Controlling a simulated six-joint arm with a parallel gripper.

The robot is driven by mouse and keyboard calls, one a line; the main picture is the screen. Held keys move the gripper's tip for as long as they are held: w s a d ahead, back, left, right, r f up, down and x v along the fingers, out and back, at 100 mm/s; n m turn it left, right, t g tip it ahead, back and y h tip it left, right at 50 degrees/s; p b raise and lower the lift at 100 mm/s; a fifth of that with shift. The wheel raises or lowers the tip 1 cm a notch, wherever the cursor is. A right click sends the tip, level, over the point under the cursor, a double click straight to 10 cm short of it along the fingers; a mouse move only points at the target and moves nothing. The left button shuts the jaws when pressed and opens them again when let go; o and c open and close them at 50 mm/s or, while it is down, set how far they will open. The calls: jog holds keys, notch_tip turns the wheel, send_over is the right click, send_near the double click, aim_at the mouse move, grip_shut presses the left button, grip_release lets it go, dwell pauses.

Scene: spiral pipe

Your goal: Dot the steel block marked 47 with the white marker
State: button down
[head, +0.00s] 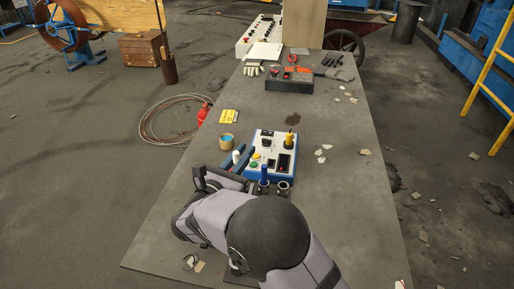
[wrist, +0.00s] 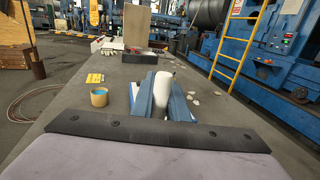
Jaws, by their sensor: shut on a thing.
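My gripper (head: 238,160) is over the middle of the grey table, left of a white and blue control box. Its two blue fingers are shut on the white marker (wrist: 163,92), which stands roughly upright between them in the wrist view. A bit of the white marker also shows in the head view (head: 236,156). A blue marker-like cylinder (head: 264,173) stands in a dark holder close to the right of my gripper, beside an empty-looking grey holder (head: 283,187). I cannot make out a steel block marked 47; my arm hides part of the near table.
The control box (head: 284,160) has a yellow knob and a dark display. A tub with blue content (head: 226,141) and a yellow card (head: 228,116) lie left of it. Tools and a dark box (head: 289,84) lie farther back. Pale chips (head: 320,155) are scattered at right.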

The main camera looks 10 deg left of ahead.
jog(key=shift+f+b, duration=2)
jog(key=shift+f, duration=1.05)
jog(key=shift+f+b, duration=0.5)
jog(key=shift+f, duration=0.15)
dwell(0.5)
notch_tip(320, 180, up, 7)
jog(key=p, duration=0.4)
jog(key=shift+r+p, duration=0.15)
jog(key=shift+p, duration=0.25)
dwell(0.3)
dwell(0.4)
notch_tip(320, 180, up, 4)
jog(key=p, duration=0.3)
jog(key=shift+f, duration=0.25)
jog(key=shift+a+f, duration=0.1)
dwell(0.5)
